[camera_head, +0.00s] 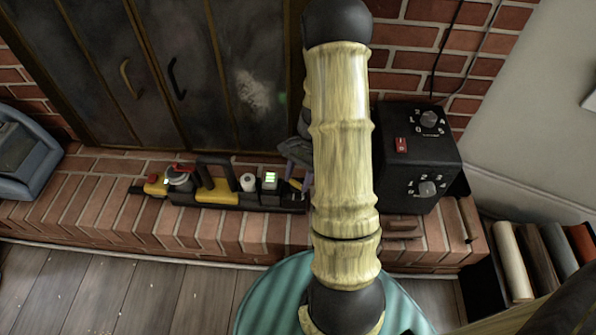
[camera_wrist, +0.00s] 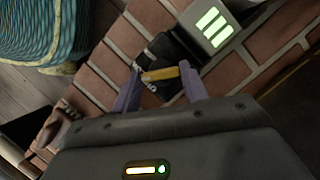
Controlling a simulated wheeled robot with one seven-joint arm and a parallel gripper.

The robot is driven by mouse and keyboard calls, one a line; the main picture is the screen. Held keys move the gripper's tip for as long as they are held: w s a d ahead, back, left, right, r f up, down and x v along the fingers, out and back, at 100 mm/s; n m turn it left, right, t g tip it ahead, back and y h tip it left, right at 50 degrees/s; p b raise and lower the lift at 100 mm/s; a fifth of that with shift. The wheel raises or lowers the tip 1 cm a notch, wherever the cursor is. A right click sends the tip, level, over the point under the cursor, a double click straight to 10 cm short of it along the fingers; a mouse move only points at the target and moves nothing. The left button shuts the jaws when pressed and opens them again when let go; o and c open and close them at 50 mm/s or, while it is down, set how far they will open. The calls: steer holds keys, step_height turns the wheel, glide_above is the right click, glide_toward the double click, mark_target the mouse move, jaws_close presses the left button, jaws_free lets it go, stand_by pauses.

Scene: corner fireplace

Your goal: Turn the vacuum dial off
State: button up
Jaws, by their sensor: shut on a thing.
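A long yellow and black device (camera_head: 218,192), which I take to be the vacuum, lies on the brick hearth with a lit green display (camera_head: 270,178). In the wrist view a dial (camera_wrist: 160,84) with a yellow bar and white markings on black sits near the lit display (camera_wrist: 213,25). My gripper (camera_wrist: 162,86) has its two purple fingers at the ends of the yellow bar, shut on it. In the head view my gripper (camera_head: 298,165) is at the device's right end, partly hidden by my arm. The dial's exact setting cannot be read.
A black box (camera_head: 414,155) with two knobs and a red switch stands on the hearth (camera_head: 265,238) to the right. Dark fireplace doors (camera_head: 160,75) rise behind the device. Books (camera_head: 545,260) stand at the lower right, and a blue-grey object (camera_head: 25,150) is at far left.

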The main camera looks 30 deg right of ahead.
steer(key=n+p, duration=0.1)
steer(key=p, duration=0.1)
steer(key=n+p, duration=0.1)
steer(key=p, duration=0.1)
steer(key=n+g+p, duration=0.1)
steer(key=p, duration=0.1)
steer(key=shift+w+r+n+h, duration=0.15)
steer(key=shift+r+n+h, duration=0.15)
steer(key=shift+n+h, duration=0.1)
steer(key=shift+a+f+n+g+h+p, duration=0.1)
steer(key=shift+n+g+h+p, duration=0.25)
steer(key=shift+n+p, duration=0.75)
steer(key=shift+w+f+n+p, duration=0.15)
steer(key=shift+n+p, duration=0.15)
steer(key=shift+p, duration=0.25)
steer(key=o, duration=1)
